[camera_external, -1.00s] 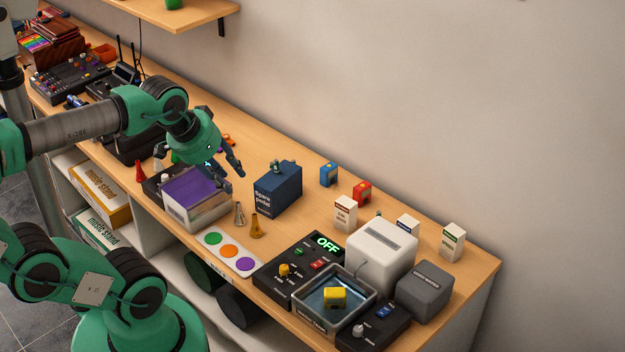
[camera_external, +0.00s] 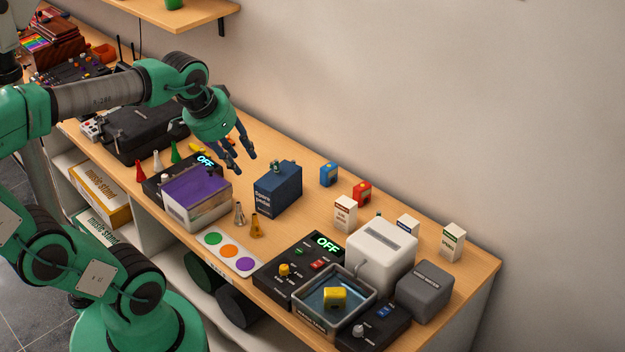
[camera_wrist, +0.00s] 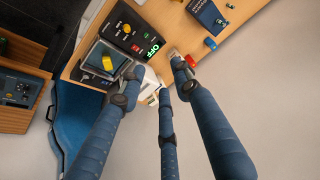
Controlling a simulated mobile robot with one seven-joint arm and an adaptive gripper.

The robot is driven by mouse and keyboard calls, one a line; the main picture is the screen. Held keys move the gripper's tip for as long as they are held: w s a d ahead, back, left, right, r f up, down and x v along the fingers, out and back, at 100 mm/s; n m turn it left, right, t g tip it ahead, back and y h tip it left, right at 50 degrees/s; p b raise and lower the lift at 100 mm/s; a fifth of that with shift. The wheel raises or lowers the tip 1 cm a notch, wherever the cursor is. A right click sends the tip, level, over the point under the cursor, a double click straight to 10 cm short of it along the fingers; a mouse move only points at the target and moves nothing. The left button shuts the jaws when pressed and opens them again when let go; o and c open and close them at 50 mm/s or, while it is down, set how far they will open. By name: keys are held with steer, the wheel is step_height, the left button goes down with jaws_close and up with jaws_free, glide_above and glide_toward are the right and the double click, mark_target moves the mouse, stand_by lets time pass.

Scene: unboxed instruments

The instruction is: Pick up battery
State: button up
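No thing in view can be read for certain as a battery. Three small, similar blocks show: a blue block (camera_external: 328,174) and a red block (camera_external: 362,193) on the bench near the wall, and a yellow block (camera_external: 335,296) inside the dark square tray (camera_external: 299,319). In the wrist view the yellow block (camera_wrist: 108,62) and the blue block (camera_wrist: 210,43) also show, beyond my fingers. My gripper (camera_external: 245,164) has its fingers spread and empty, above the bench just left of the blue spare-pedal box (camera_external: 276,194). It is well apart from all three blocks.
A purple-topped box (camera_external: 196,211) stands below my gripper. Black control panels, one reading OFF (camera_external: 327,243), a white device (camera_external: 383,258), a grey box (camera_external: 425,292) and small white cartons (camera_external: 345,213) crowd the right end. Bare bench lies between the spare-pedal box and the wall.

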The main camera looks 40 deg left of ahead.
steer(key=w+a+f+m+g+p, duration=0.15)
steer(key=w+a, duration=0.25)
steer(key=w, duration=0.4)
steer(key=w+a+p, duration=0.3)
steer(key=w+a, duration=0.2)
steer(key=w, duration=0.3)
steer(key=w+a+f+m+g+p, duration=0.15)
steer(key=w+a, duration=0.25)
steer(key=w, duration=0.5)
steer(key=w+a+f+p, duration=0.2)
steer(key=w+a+f, duration=0.2)
steer(key=a+f, duration=0.2)
steer(key=w+a+f+m+g+p, duration=0.1)
steer(key=w+a+f+p, duration=0.1)
steer(key=a+f, duration=0.4)
steer(key=w+a+f+g+p, duration=0.1)
steer(key=w+a+f+p, duration=0.1)
steer(key=w+a+f, duration=0.3)
step_height(320, 180, down, 5)
steer(key=shift+w+a+r+m, duration=0.2)
steer(key=shift+w+a+m, duration=0.15)
steer(key=shift+a, duration=0.4)
steer(key=shift+f, duration=0.1)
step_height(320, 180, down, 8)
steer(key=shift+f, duration=0.15)
